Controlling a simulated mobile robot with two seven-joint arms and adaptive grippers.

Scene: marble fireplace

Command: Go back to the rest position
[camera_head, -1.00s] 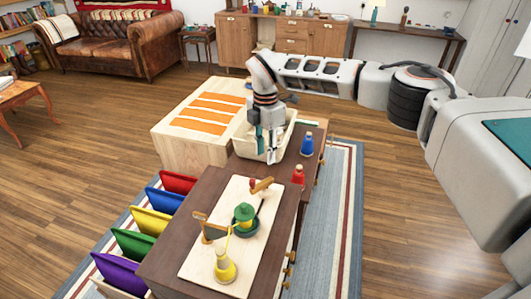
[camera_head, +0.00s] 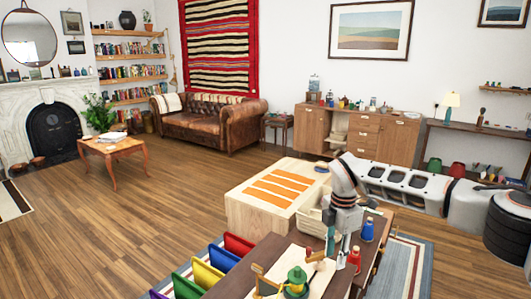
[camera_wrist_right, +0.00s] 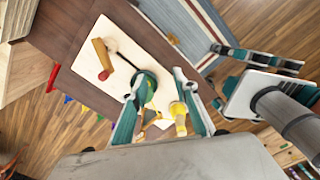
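My right gripper (camera_head: 332,250) points down beside the cream bin (camera_head: 307,226) over the dark table in the head view. In the right wrist view its two fingers (camera_wrist_right: 158,82) are spread apart with nothing held between them.
A blue bottle (camera_head: 368,231) and a red bottle (camera_head: 354,259) stand on the dark table close to my right gripper. A light wooden block with orange strips (camera_head: 275,190) is behind. Coloured panels (camera_head: 222,257) line the table's left side. Open floor (camera_head: 130,220) lies farther left.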

